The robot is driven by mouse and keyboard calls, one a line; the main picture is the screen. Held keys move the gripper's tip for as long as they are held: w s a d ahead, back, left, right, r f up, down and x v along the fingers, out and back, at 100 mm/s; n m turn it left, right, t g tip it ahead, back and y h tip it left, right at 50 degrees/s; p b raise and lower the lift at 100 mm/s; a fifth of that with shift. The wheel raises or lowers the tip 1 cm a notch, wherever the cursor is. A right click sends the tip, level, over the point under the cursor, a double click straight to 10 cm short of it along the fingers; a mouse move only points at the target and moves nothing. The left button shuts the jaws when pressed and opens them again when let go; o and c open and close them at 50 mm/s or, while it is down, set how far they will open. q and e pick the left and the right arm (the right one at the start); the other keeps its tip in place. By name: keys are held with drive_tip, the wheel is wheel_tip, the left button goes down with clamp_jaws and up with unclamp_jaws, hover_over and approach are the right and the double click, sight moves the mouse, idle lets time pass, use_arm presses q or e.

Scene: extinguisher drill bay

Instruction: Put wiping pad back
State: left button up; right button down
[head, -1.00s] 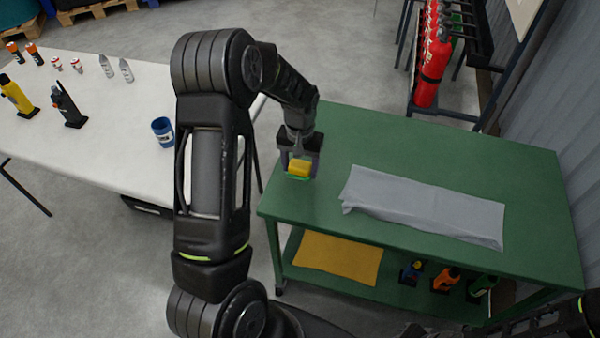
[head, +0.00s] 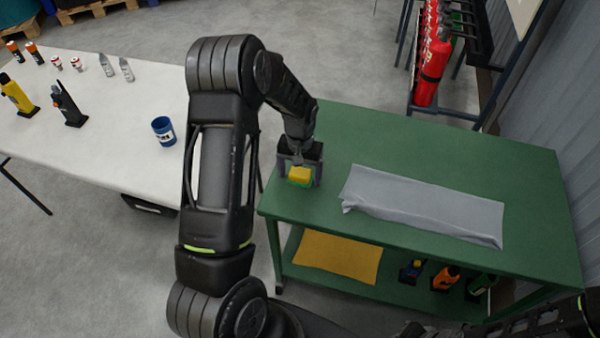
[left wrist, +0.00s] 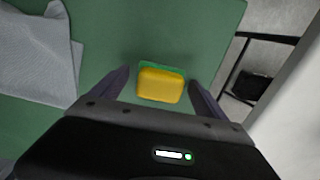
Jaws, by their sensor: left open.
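The wiping pad (head: 299,175) is a small yellow block with a green edge at its base. It rests on the green table at its left end. In the left wrist view the pad (left wrist: 160,85) lies between the two fingers, with green showing along its far edge. My left gripper (head: 300,180) is open around the pad, with a finger on either side; the wrist view of the left gripper (left wrist: 158,88) shows gaps between pad and fingers. My right gripper is not in view; only a dark part of my arm shows at the lower right.
A grey cloth (head: 425,205) lies on the green table (head: 430,145), right of the pad. The lower shelf holds a yellow cloth (head: 338,257) and several bottles (head: 445,278). A white table (head: 110,140) at left holds a blue cup (head: 164,131). Red extinguishers (head: 433,70) stand behind.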

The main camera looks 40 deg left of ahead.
sight(300, 172)
use_arm(q)
wheel_tip(300, 172, up, 12)
drive_tip(key=b, duration=0.1)
drive_tip(key=shift+r, duration=0.15)
idle(0.5)
drive_tip(key=shift+s, duration=0.1)
idle(0.5)
